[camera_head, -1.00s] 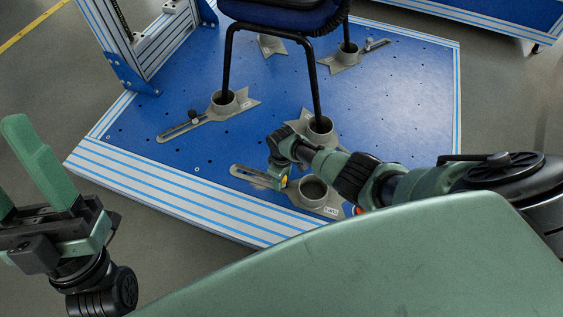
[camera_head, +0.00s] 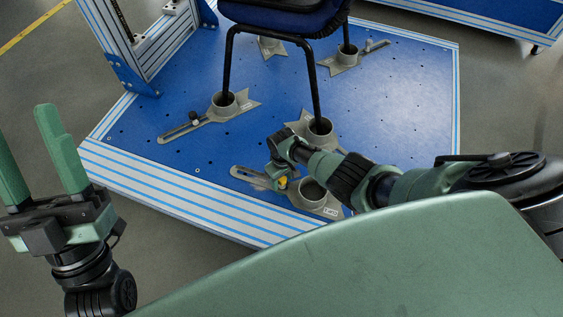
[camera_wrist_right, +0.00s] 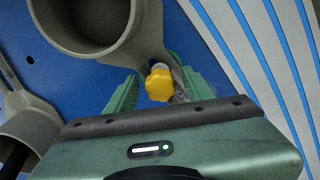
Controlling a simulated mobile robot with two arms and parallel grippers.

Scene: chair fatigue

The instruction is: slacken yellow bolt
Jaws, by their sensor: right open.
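The yellow bolt (camera_wrist_right: 159,84) is a lobed knob on a grey slotted bracket beside a round cup (camera_wrist_right: 95,22). My right gripper is open, with one finger on each side of the bolt in the right wrist view; whether the fingers touch it I cannot tell. My left gripper (camera_head: 38,140) is open and empty at the far left, fingers pointing up.
A blue platform (camera_head: 380,110) with a striped edge carries several grey cup brackets. A dark chair (camera_head: 285,15) stands with its legs in cups; the cup (camera_head: 313,192) by my right gripper is empty. A metal frame (camera_head: 150,50) stands at the back left.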

